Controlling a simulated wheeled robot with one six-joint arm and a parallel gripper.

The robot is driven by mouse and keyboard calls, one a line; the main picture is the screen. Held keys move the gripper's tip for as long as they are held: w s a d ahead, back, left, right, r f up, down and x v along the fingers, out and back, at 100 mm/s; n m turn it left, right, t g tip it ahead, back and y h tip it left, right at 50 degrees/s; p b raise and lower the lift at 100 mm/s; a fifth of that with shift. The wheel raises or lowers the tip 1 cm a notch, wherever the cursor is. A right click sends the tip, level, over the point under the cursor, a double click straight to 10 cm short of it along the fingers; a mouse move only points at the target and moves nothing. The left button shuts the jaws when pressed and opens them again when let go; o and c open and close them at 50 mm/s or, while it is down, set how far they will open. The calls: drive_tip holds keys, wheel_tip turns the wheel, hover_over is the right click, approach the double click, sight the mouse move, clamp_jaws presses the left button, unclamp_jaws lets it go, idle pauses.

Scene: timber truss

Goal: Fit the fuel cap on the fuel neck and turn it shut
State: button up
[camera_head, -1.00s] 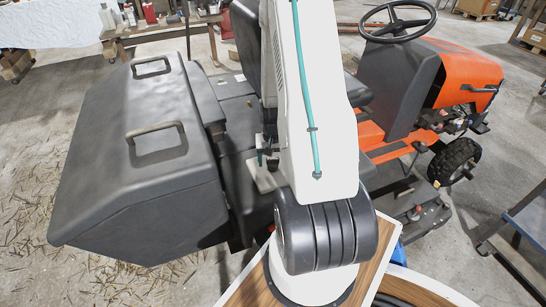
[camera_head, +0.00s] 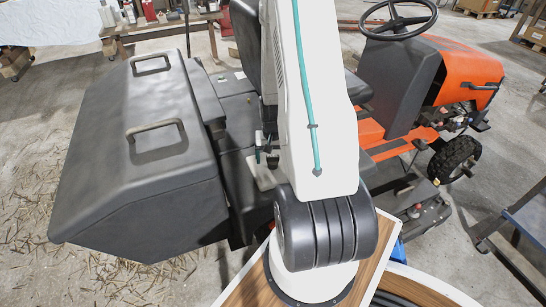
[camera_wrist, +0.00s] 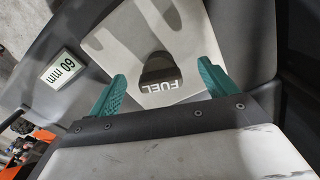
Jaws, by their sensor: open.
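The light grey plate (camera_wrist: 112,45) lies beyond the fingers. In the head view my arm hides most of this area, and only the plate's edge (camera_head: 265,179) shows clearly.
A "60 mm" label (camera_wrist: 58,72) is left of the plate. In the head view a dark grass box (camera_head: 130,185) stands left of my arm. The orange tractor (camera_head: 460,70) with its steering wheel (camera_head: 398,20) is at right. A blue-grey bench (camera_head: 525,225) is at far right.

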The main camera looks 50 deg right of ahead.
sight(273, 156)
drive_tip(key=shift+r, duration=3.05)
drive_tip(key=s+a+r+n, duration=0.3)
drive_tip(key=s+a+r, duration=0.1)
drive_tip(key=a+r, duration=0.6)
drive_tip(key=s+a+r+n+t, duration=0.1)
drive_tip(key=s+a+r+n, duration=0.2)
drive_tip(key=a+r, duration=0.7)
drive_tip(key=s+a+r+n, duration=0.4)
drive_tip(key=s+a+r, duration=0.1)
drive_tip(key=a+r, duration=0.5)
drive_tip(key=shift+s+a+r, duration=0.15)
drive_tip(key=shift+s+r, duration=0.15)
drive_tip(key=shift+r, duration=0.3)
